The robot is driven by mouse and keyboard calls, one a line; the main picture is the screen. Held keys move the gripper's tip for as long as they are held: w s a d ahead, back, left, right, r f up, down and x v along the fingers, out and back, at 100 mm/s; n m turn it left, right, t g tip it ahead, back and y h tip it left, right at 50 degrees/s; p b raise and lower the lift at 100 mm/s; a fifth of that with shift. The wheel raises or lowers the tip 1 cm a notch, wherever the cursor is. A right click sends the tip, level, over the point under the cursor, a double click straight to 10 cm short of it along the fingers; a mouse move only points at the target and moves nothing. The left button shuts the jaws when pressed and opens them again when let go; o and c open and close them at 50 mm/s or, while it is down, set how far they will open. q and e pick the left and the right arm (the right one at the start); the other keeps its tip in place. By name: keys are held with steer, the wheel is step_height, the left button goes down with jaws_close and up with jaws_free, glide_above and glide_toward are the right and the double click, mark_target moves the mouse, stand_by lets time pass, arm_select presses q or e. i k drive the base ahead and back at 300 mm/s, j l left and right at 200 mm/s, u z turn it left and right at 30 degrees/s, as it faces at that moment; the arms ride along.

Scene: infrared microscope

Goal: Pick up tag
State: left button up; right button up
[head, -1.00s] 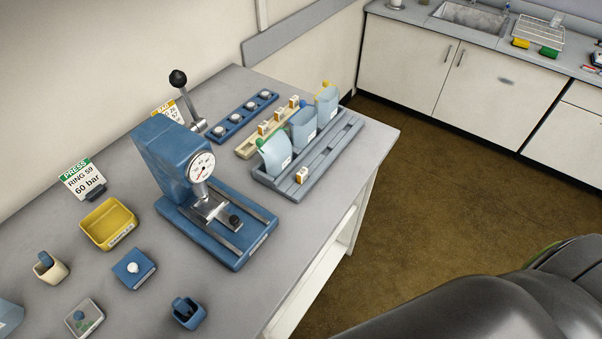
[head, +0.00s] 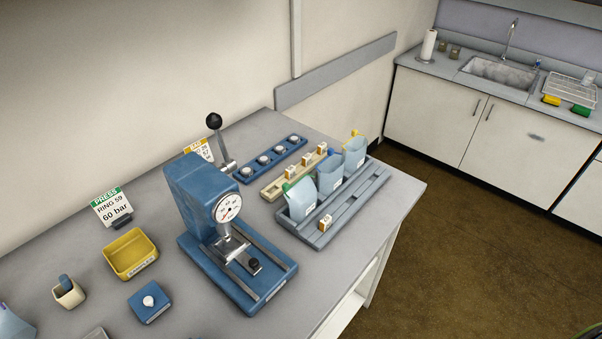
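Another tag (head: 325,222) sits alone on the front rail of a grey rack (head: 350,213). Light-blue pouches stand in the grey rack, one pouch (head: 303,201) nearer and another (head: 330,172) behind it. The writing on the tags is too small to read. Neither of my grippers shows in the head view.
A blue press (head: 200,200) with a gauge and lever stands left of the racks. A yellow tray (head: 131,254), blue block (head: 149,303) and beige holder (head: 69,293) are on the left. A blue rack (head: 271,160) is behind. The floor right of the bench is clear.

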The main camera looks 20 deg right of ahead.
mark_target(325, 222)
steer(key=u, duration=0.45)
steer(key=l+u, duration=0.4)
steer(key=k+l+u, duration=0.1)
steer(key=l+u, duration=0.25)
steer(key=l, duration=0.15)
steer(key=k+l+u, duration=0.1)
steer(key=l+u, duration=0.3)
steer(key=k+l+u, duration=0.2)
steer(key=l+u, duration=0.15)
steer(key=l, duration=0.1)
